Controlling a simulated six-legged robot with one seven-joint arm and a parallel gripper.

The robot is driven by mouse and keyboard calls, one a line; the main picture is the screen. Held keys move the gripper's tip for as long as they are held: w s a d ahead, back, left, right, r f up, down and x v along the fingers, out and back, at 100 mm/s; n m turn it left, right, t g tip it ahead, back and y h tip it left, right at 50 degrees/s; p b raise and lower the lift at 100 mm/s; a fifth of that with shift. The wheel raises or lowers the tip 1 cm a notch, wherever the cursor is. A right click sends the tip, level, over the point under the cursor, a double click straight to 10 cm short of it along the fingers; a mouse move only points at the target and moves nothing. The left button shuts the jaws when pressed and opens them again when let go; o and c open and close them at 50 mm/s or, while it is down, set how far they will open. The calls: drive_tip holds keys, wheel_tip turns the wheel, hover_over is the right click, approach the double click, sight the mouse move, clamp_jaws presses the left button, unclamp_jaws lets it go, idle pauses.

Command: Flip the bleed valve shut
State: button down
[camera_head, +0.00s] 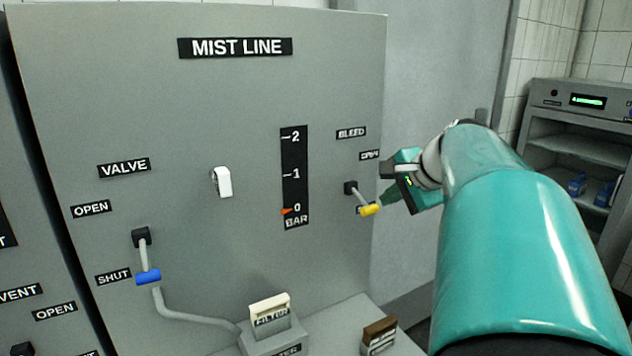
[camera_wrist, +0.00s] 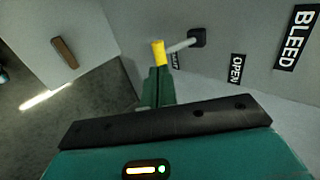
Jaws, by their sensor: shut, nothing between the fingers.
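The bleed valve is a short grey lever on a black pivot (camera_head: 350,187), with a yellow grip (camera_head: 369,209) at its end. It slants down and right from the pivot, beside the lower label, which the lever partly covers. In the wrist view the yellow grip (camera_wrist: 158,53) stands just beyond my fingertips, and the partly covered SHUT label is behind the lever. My gripper (camera_head: 386,199) is shut and empty, right of the grip and very close to it. Whether they touch I cannot tell. The OPEN label (camera_wrist: 236,69) and BLEED label (camera_wrist: 297,37) are uncovered in the wrist view.
The grey MIST LINE panel (camera_head: 235,90) also carries a blue-gripped valve lever (camera_head: 148,277) pointing at SHUT, a white switch (camera_head: 222,181) and a bar gauge (camera_head: 294,170) reading about 0. A filter block (camera_head: 270,310) sits below. A shelf unit (camera_head: 575,130) stands at right.

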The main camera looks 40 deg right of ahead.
sight(373, 209)
drive_tip(key=shift+x, duration=2.1)
drive_tip(key=shift+f, duration=0.1)
drive_tip(key=shift+f, duration=0.95)
drive_tip(key=shift+w+r, duration=0.1)
drive_tip(key=shift+r, duration=0.7)
